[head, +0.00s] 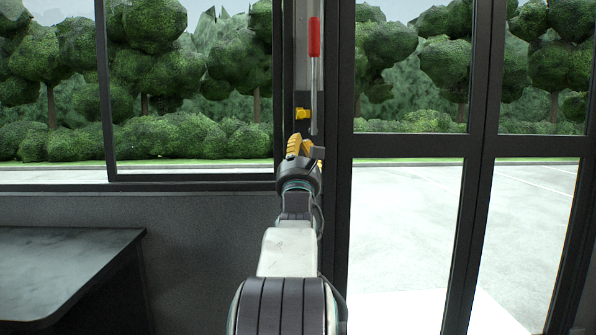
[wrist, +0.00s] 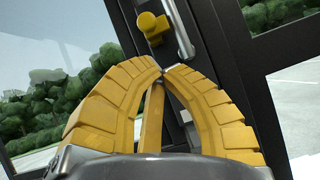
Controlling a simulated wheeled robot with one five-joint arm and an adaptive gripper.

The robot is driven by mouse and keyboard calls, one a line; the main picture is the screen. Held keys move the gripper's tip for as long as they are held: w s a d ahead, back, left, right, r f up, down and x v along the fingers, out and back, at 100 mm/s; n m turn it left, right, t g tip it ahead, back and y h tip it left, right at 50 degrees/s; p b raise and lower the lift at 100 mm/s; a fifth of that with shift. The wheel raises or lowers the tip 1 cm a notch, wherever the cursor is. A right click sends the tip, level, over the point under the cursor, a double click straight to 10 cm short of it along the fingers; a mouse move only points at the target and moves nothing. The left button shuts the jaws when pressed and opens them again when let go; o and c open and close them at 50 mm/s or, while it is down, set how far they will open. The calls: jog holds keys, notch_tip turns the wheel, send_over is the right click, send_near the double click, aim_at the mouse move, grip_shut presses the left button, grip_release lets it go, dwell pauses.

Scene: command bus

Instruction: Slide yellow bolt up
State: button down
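The yellow bolt (head: 301,114) is a small knob on the dark post between the window and the glass door. In the wrist view its rounded yellow knob (wrist: 152,25) shows beyond my fingertips, near the top. My gripper (head: 300,140) has yellow ribbed fingers and is just below the bolt in the head view. In the wrist view the fingertips of my gripper (wrist: 162,71) meet or nearly meet, with nothing seen held between them. A gap shows between the tips and the knob in the picture. The exact depth between them cannot be told.
A metal rod with a red handle (head: 314,40) runs upright just right of the bolt. A glass door (head: 405,240) is on the right and a wide window (head: 195,90) on the left. A dark table (head: 65,260) stands at the lower left.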

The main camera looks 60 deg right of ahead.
jog(key=v, duration=0.8)
jog(key=shift+a, duration=0.35)
jog(key=shift+s, duration=0.15)
dwell(0.5)
jog(key=w+a+r+m+t+y+p, duration=0.25)
jog(key=w+a+m+y+p, duration=0.25)
jog(key=w+a+y+p, duration=0.45)
jog(key=w+a+m+g+y+p, duration=0.25)
jog(key=a+m+y+p, duration=0.25)
jog(key=a+p, duration=0.75)
jog(key=s+a+m+g+y+p, duration=0.2)
jog(key=s+a+m+y+p, duration=0.1)
jog(key=a+p, duration=0.35)
jog(key=s+a+m+g+y+p, duration=0.1)
jog(key=s+a+m+y+p, duration=0.15)
jog(key=a+p, duration=0.4)
jog(key=s+a+r+m+g+y+p, duration=0.1)
jog(key=s+a+r+m+g+p, duration=0.1)
jog(key=s+a+m+g+p, duration=0.3)
jog(key=s+a+m+p, duration=0.1)
jog(key=s+a+p, duration=0.1)
jog(key=s+a, duration=0.2)
jog(key=shift+s+r+y, duration=0.35)
jog(key=shift+s+y, duration=0.05)
jog(key=shift+s, duration=1.3)
